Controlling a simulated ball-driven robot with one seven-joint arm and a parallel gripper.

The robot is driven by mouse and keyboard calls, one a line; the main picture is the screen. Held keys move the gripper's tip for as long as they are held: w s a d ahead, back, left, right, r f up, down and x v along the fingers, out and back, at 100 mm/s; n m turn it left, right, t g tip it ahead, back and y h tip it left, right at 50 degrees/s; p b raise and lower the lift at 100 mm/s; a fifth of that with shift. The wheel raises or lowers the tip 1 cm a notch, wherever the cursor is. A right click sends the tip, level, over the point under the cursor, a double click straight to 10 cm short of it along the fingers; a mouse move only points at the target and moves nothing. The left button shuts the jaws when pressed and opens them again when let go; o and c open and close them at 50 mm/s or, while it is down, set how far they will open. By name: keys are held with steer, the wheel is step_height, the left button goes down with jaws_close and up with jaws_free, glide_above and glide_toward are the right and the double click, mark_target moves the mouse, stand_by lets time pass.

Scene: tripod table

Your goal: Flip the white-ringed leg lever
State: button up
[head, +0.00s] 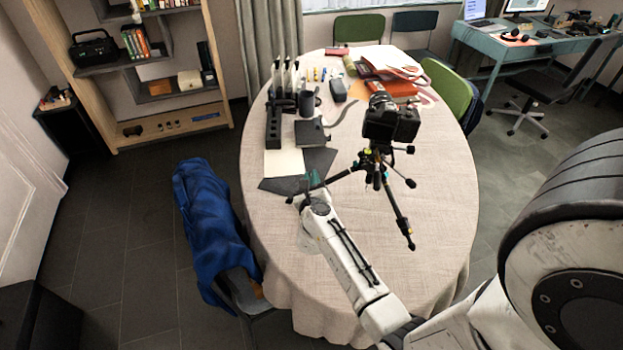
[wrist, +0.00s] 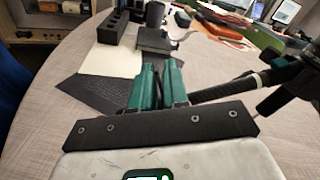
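A black tripod (head: 376,166) with a camera (head: 391,124) on top stands on the cloth-covered table (head: 400,285). Its legs are splayed, with small coloured marks near their upper ends. One leg points left towards my gripper (head: 312,181). In the wrist view a dark leg (wrist: 228,87) runs from the right to beside the green fingers of my gripper (wrist: 161,70). The fingers are together with nothing visible between them. They partly hide what lies beyond, and I cannot tell whether they touch the leg.
Dark sheets (head: 318,162) and a pale sheet (head: 284,163) lie left of the tripod. A black block (head: 273,128), a mug (head: 307,103) and a dark box (head: 309,133) stand behind. A chair with a blue cloth (head: 206,220) is left. The table's front is clear.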

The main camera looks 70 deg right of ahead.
steer(key=f+v, duration=0.1)
steer(key=v, duration=0.9)
steer(key=shift+a+r+b, duration=0.4)
steer(key=shift+r+b, duration=0.05)
steer(key=shift+r, duration=0.1)
steer(key=shift+s, duration=0.1)
steer(key=w+a+r+n+t+y, duration=0.3)
steer(key=w+a+n+t+y, duration=0.3)
steer(key=n, duration=0.4)
steer(key=w+a+r+n+t+y, duration=0.4)
steer(key=w+a+n+t, duration=0.15)
steer(key=a+n, duration=0.35)
steer(key=a+f+n+y, duration=0.2)
steer(key=a+n+y, duration=0.45)
steer(key=n, duration=0.25)
steer(key=s+a+f+n+g+y, duration=0.3)
steer(key=s+a+f+n+g, duration=0.35)
steer(key=s+n+g, duration=0.35)
steer(key=s+d+n+g+h, duration=0.3)
steer(key=s+n+g, duration=0.3)
steer(key=s, duration=0.6)
steer(key=shift+d+f+g+h, duration=0.15)
steer(key=shift+d+g+h, duration=0.05)
steer(key=shift+g+h, duration=0.25)
